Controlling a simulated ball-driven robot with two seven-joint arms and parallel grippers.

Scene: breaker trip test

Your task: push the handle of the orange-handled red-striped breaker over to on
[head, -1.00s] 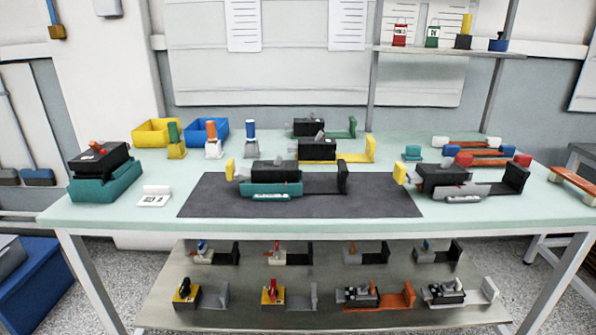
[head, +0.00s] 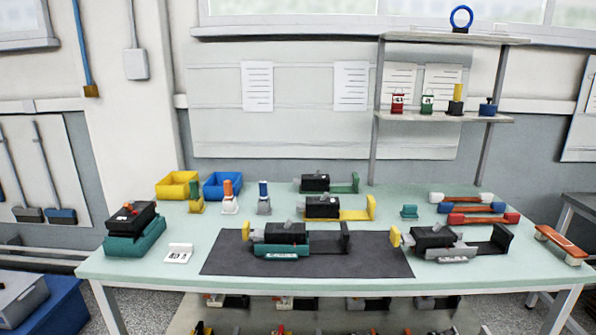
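A black breaker (head: 130,216) with a small orange-red handle (head: 128,205) and a white mark on top sits on a teal block (head: 135,244) at the left end of the bench. I cannot make out a red stripe on it, nor which position its handle is in. Other black breakers stand on the bench: one on the dark mat (head: 280,233), one at the right (head: 433,237), and two behind (head: 322,207). Their handles look grey. Neither of my grippers shows in the head view.
Yellow (head: 177,185) and blue (head: 222,186) bins and upright coloured-handle tools are behind. The dark mat (head: 225,255) has bare room at its left. A lower shelf (head: 240,323) holds more breakers, mostly cut off.

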